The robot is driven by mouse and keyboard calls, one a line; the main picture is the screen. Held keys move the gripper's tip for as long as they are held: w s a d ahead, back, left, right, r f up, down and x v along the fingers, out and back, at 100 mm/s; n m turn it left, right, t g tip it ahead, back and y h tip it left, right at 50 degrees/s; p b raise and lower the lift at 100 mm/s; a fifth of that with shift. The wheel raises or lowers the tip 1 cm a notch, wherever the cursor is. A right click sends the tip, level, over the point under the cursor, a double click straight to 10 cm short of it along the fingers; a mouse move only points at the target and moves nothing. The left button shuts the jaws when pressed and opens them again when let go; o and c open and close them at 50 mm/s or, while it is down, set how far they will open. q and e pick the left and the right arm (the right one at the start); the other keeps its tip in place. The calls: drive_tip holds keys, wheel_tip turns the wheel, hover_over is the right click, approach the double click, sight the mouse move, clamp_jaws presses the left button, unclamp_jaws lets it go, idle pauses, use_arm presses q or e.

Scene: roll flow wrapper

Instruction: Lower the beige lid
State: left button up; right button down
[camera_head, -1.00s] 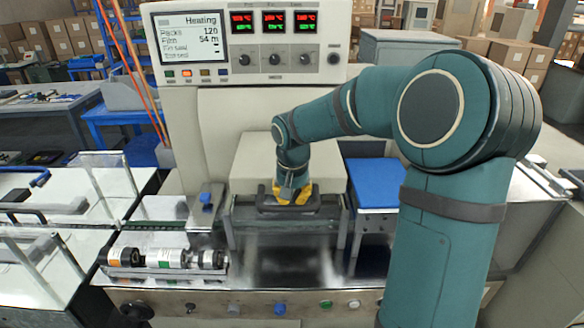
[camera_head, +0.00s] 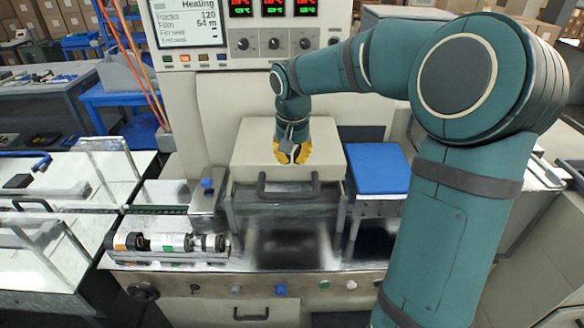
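The beige lid (camera_head: 262,150) is a box-like cover in the middle of the machine, with a dark bar handle (camera_head: 288,194) along its lower front edge. It sits over a metal-framed section and its top face shows. My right gripper (camera_head: 293,158) has yellow fingertips and points down over the lid's top, just behind the handle. The fingers look spread with nothing visible between them; whether they touch the lid is unclear. My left gripper is out of view.
A control panel (camera_head: 275,28) stands above and behind the lid. A blue cover (camera_head: 378,168) lies to the right. Buttons line the front edge. My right arm blocks the right side.

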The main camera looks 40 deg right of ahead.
drive_tip(key=shift+s+a+r, duration=0.1)
drive_tip(key=shift+s+r, duration=0.05)
drive_tip(key=shift+r, duration=0.7)
drive_tip(key=shift+s+a+r, duration=0.1)
drive_tip(key=shift+a+r, duration=0.05)
drive_tip(key=shift+r, duration=0.7)
drive_tip(key=shift+s+a+r, duration=0.1)
drive_tip(key=shift+s+r, duration=0.05)
drive_tip(key=shift+r, duration=0.7)
